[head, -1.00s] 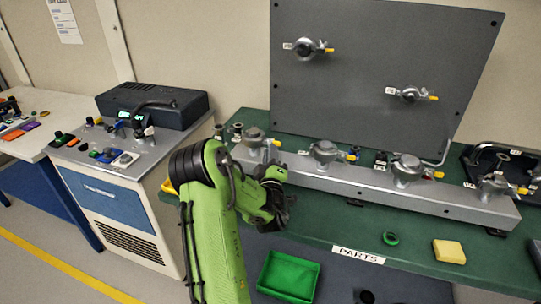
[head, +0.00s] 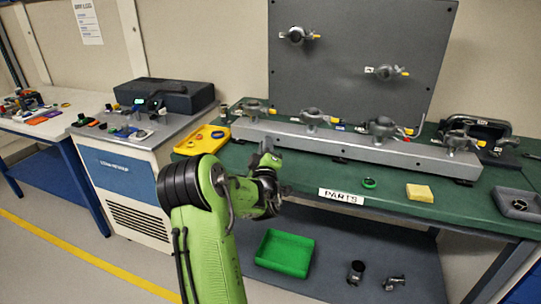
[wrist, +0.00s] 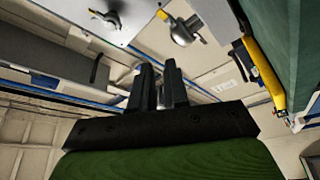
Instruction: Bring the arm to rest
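My green arm rises at the lower middle of the head view, in front of the green bench (head: 300,172). My gripper (head: 266,150) is at its end, near the bench's front edge, small and dark there. In the wrist view my gripper (wrist: 159,66) shows two dark fingers close together with a narrow gap. Nothing shows between them. Whether they are open or shut is not clear. The wrist view looks upward past the fingers to the wall and ceiling.
The bench holds a grey rail (head: 350,150) with several clamps, a yellow tray (head: 203,140), a green ring (head: 369,183), a yellow block (head: 420,193) and a grey tray (head: 519,203). A green bin (head: 285,253) and two dark fittings lie on the lower shelf. Floor is clear at left.

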